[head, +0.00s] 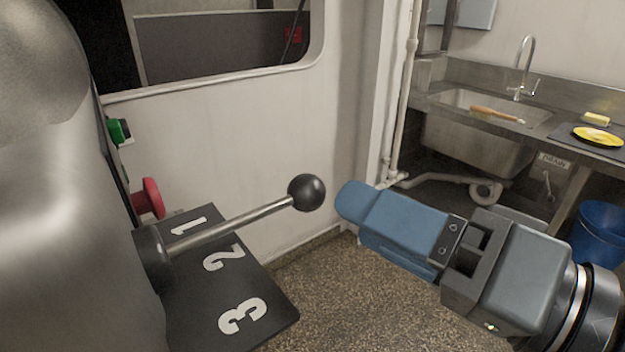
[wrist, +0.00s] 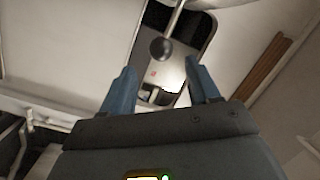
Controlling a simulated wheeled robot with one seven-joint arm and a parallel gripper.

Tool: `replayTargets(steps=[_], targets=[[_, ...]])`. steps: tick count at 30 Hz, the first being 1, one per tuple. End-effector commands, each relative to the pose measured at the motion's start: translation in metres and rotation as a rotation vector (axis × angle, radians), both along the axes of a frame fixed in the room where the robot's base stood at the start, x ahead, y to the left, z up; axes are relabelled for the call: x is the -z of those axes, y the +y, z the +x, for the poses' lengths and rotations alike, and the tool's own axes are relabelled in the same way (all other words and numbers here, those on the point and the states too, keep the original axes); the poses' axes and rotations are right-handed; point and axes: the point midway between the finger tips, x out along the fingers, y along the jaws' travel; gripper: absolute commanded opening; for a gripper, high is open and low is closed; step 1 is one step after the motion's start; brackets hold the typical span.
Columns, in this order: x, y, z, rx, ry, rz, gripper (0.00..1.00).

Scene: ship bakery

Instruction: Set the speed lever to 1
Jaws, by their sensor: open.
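The speed lever is a metal rod (head: 232,226) with a black ball knob (head: 307,192). It rises from a dark hub on the machine's side, over a black plate (head: 270,290) marked 1, 2 and 3. In the head view the rod crosses between the 1 (head: 188,225) and the 2 (head: 223,257). My gripper (head: 352,205), with blue fingers, is just right of the knob, apart from it. In the wrist view the gripper (wrist: 160,76) is open and empty, with the knob (wrist: 161,49) beyond the fingertips, roughly centred between them.
The grey machine body (head: 60,180) fills the left, with a green button (head: 119,131) and a red button (head: 151,197) on its side. A steel sink (head: 470,125) and a blue bin (head: 603,235) stand at the right. The speckled floor below the knob is clear.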

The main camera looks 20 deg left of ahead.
Motion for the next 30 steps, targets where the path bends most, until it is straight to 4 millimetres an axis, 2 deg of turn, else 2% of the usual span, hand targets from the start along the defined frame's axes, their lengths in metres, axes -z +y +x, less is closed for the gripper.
replayTargets(steps=[15, 21, 28, 30], targets=[[-0.003, 0.064, 0.021, -0.007, 0.001, 0.002, 0.61], [-0.001, 0.073, 0.024, -0.005, 0.001, 0.001, 0.61], [-0.001, 0.073, 0.025, -0.004, 0.0, 0.001, 0.61], [-0.001, 0.073, 0.025, -0.004, 0.0, 0.001, 0.54]])
